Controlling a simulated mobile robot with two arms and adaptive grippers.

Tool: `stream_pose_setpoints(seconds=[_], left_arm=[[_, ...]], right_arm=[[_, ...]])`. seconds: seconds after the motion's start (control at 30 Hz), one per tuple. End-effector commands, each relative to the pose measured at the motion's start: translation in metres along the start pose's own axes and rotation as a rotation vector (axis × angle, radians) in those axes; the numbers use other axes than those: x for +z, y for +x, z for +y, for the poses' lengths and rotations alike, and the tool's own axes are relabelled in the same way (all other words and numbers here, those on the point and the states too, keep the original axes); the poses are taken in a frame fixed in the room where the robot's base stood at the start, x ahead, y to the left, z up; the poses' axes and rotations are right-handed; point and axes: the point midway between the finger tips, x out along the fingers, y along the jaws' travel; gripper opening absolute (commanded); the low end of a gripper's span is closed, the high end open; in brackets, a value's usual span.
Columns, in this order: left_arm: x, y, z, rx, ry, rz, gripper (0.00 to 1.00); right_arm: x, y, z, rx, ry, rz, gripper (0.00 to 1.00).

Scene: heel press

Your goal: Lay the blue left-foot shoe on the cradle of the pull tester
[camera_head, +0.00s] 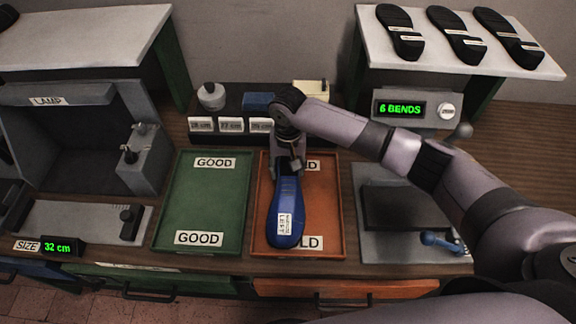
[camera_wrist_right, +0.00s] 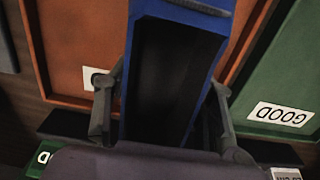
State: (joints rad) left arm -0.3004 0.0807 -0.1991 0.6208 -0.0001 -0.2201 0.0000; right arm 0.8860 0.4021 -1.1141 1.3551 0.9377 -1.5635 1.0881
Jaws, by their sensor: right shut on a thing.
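The blue shoe (camera_head: 287,208), with a white label reading LEFT, is over the orange tray (camera_head: 333,205), toe toward me. Whether it touches the tray floor is unclear. My right gripper (camera_head: 288,170) is shut on the shoe's far end. In the right wrist view, the fingers of my right gripper (camera_wrist_right: 168,78) flank the blue shoe (camera_wrist_right: 178,12) and its dark opening. At the right, a grey base with a black pad (camera_head: 403,208) and a blue-handled lever (camera_head: 440,242) may be the pull tester. My left gripper is out of view.
A green tray (camera_head: 203,202) marked GOOD is empty, left of the orange tray. A counter reading 6 BENDS (camera_head: 402,109) stands behind the black pad. Several black soles (camera_head: 458,38) lie on a raised shelf. My right arm spans the right side.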

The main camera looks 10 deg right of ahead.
Motion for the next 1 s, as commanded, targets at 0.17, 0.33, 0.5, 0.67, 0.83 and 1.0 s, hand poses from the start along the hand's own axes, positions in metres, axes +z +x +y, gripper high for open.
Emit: stream_pose_setpoints(seconds=[0.17, 0.33, 0.5, 0.67, 0.83, 1.0], left_arm=[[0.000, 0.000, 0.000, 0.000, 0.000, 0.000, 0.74], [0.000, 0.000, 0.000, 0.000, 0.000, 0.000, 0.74], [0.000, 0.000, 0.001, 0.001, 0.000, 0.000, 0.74], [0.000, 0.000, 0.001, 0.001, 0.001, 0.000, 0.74], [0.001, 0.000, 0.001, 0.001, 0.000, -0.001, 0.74], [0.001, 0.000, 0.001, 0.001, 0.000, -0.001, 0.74]], right_arm=[[0.000, -0.001, 0.000, -0.001, 0.000, 0.000, 0.53], [0.000, -0.001, 0.000, -0.001, 0.000, 0.000, 0.64], [0.000, 0.000, 0.000, 0.000, 0.000, 0.000, 0.73], [0.000, 0.000, 0.000, 0.000, 0.000, 0.000, 0.73], [0.000, -0.003, 0.000, 0.001, 0.000, 0.000, 0.73], [0.000, -0.025, 0.000, -0.002, 0.000, 0.002, 0.73]])
